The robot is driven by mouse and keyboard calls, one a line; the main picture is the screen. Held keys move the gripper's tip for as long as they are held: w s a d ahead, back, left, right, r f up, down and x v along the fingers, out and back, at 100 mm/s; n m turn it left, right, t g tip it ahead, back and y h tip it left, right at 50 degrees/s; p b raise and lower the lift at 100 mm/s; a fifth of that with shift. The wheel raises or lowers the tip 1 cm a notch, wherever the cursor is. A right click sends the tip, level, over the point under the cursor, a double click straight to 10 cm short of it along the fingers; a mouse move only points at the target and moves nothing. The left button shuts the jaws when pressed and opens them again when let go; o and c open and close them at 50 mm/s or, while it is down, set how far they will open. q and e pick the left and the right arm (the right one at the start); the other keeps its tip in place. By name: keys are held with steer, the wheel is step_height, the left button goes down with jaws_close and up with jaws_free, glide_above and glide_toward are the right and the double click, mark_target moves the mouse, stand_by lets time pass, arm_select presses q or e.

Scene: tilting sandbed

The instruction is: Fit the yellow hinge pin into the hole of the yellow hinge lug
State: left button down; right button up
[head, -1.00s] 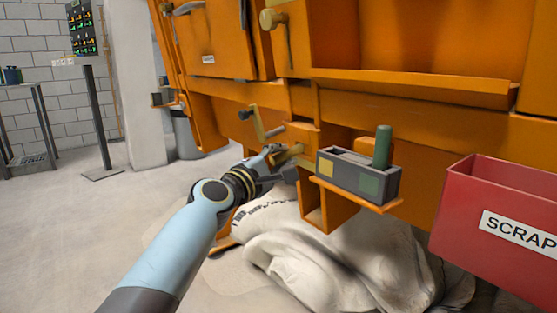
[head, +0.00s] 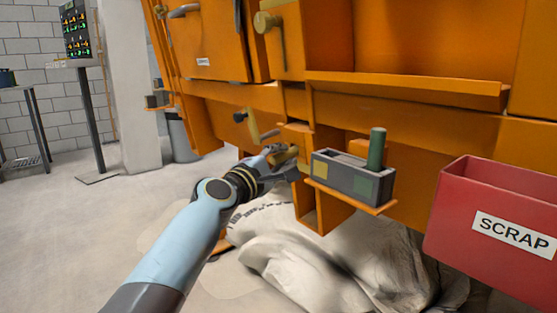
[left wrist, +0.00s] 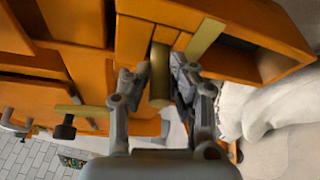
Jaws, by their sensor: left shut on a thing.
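The yellow hinge pin (left wrist: 159,76) is a dull yellow cylinder between the two fingers of my left gripper (left wrist: 158,88), which is shut on it. In the head view my left gripper (head: 280,160) holds the pin (head: 285,156) low at the front of the orange machine, just left of the grey box. In the left wrist view the pin's far end is close to orange blocks; I cannot tell whether it touches or enters anything. The yellow hinge lug and its hole cannot be made out with certainty. My right gripper is not in view.
The grey box (head: 342,180), with yellow and green squares, sits on an orange ledge; a green pin (head: 376,150) stands in it. A yellow crank (head: 253,128) is left of the gripper. A red SCRAP bin (head: 470,215) stands right. Pale sacks (head: 310,265) lie below.

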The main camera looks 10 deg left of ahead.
arm_select(q)
steer(key=shift+w+d+r, duration=0.15)
steer(key=shift+w+d, duration=0.25)
steer(key=shift+w, duration=0.1)
steer(key=shift+r, duration=0.1)
steer(key=c, duration=0.5)
jaws_free()
steer(key=shift+w+d, duration=0.1)
steer(key=shift+d, duration=0.05)
steer(key=s+a, duration=0.1)
steer(key=s, duration=0.1)
steer(key=s+a+f, duration=0.1)
steer(key=s+a, duration=0.3)
steer(key=shift+s+f, duration=0.1)
steer(key=shift+f, duration=0.2)
stand_by(0.4)
